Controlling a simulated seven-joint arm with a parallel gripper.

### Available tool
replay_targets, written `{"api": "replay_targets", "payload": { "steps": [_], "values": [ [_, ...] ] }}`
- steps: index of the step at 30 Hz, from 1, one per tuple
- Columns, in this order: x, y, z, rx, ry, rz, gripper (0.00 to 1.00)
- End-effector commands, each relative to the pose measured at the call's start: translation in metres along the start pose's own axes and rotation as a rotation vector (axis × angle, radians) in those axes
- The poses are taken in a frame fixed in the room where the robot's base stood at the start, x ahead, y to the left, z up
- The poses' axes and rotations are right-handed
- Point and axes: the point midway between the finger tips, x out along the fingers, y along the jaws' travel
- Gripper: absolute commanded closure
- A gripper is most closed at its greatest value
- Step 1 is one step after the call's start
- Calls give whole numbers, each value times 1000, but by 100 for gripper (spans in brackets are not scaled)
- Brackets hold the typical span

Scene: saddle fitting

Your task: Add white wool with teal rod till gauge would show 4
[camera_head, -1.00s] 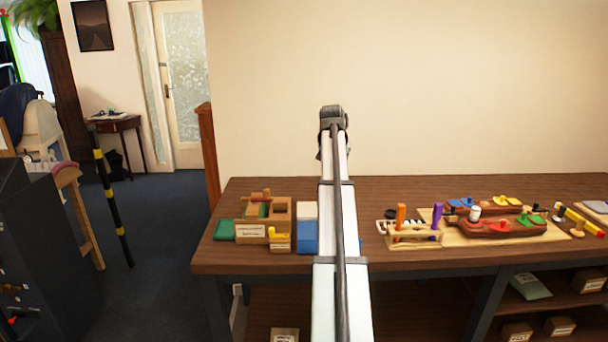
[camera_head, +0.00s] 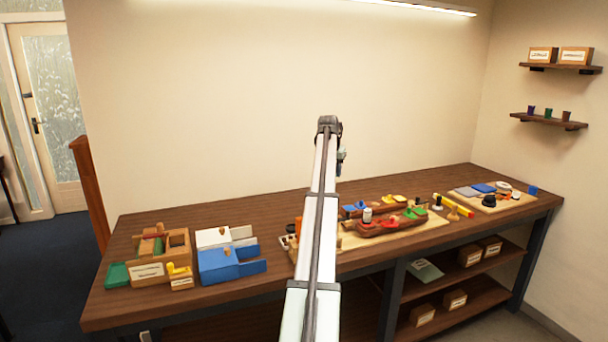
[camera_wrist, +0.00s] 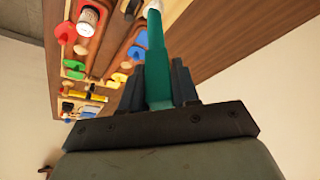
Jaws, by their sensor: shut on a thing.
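My gripper (camera_wrist: 158,88) is shut on the teal rod (camera_wrist: 156,65). The rod runs away from the jaws, and a white tip (camera_wrist: 153,8) shows at its far end at the top edge of the wrist view. I cannot tell whether that tip is wool. In the head view my arm stands up over the bench and the held rod is hardly visible. Two saddle-like dark wood bodies (camera_head: 385,227) lie on a pale board, with red, green, yellow and blue pieces and a white cylinder (camera_head: 367,214). I cannot identify a gauge.
A wooden box set (camera_head: 147,270), a white box (camera_head: 212,237) and a blue box (camera_head: 219,266) stand on the left of the bench. A rack is partly hidden behind my arm. A board with a black knob (camera_head: 489,201) lies at the right. The bench's back strip is clear.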

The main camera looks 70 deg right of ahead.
Motion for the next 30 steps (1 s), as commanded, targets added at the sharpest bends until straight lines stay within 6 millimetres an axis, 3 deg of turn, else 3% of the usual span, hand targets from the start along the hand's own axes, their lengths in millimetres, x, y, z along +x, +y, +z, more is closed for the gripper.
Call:
{"api": "replay_targets", "payload": {
  "steps": [1, 6, 12, 15, 21, 30],
  "values": [
    [6, 19, -14, 17, 0, 7, 92],
    [23, 80, -38, 51, -2, 22, 92],
    [40, 140, -49, 56, -1, 22, 92],
    [47, 160, -50, 48, -1, 20, 92],
    [55, 180, -49, 37, -1, 15, 92],
    [64, 182, -45, 35, 0, 14, 92]
  ]
}}
